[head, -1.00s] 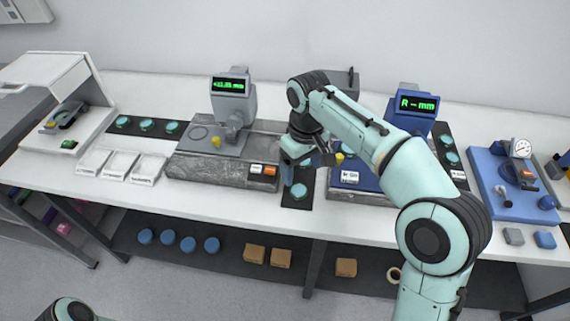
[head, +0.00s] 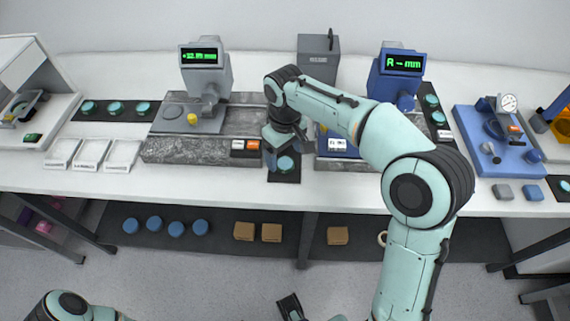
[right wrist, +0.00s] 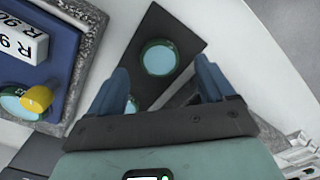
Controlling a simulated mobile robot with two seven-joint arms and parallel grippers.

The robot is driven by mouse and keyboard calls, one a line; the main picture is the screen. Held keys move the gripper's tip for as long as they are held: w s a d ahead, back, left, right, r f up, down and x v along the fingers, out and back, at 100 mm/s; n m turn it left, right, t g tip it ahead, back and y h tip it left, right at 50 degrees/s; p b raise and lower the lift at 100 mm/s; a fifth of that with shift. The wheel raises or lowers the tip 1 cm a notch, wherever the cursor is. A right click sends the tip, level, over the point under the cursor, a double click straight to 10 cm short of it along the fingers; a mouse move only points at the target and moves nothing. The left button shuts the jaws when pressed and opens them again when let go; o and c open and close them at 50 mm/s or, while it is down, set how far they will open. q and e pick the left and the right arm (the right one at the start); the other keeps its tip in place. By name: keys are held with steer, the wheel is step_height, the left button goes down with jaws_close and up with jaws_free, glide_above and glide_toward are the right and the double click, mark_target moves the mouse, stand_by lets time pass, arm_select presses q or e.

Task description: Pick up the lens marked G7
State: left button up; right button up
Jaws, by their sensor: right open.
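A teal-rimmed round lens (head: 286,163) lies on a narrow black mat (head: 286,178) between the grey and blue instruments. In the right wrist view the lens (right wrist: 159,57) lies flat on the mat, beyond the fingertips. A second lens (right wrist: 131,106) there is partly hidden by my left-hand finger. No marking is readable on either, so I cannot tell which is G7. My right gripper (head: 285,148) is open and empty above the mat; in the wrist view its blue fingers (right wrist: 165,80) are spread apart.
A grey instrument (head: 206,85) stands left, a blue one (head: 398,75) right, close beside the mat. More lenses lie on a left black strip (head: 102,117). White trays (head: 92,153) and a blue gauge stand (head: 505,150) sit farther out. A lower shelf (head: 205,242) holds blue pucks and boxes.

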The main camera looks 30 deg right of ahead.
mark_target(285, 164)
steer(key=shift+f, duration=1.45)
steer(key=c, duration=1.1)
steer(key=shift+c, duration=0.2)
steer(key=shift+r, duration=0.1)
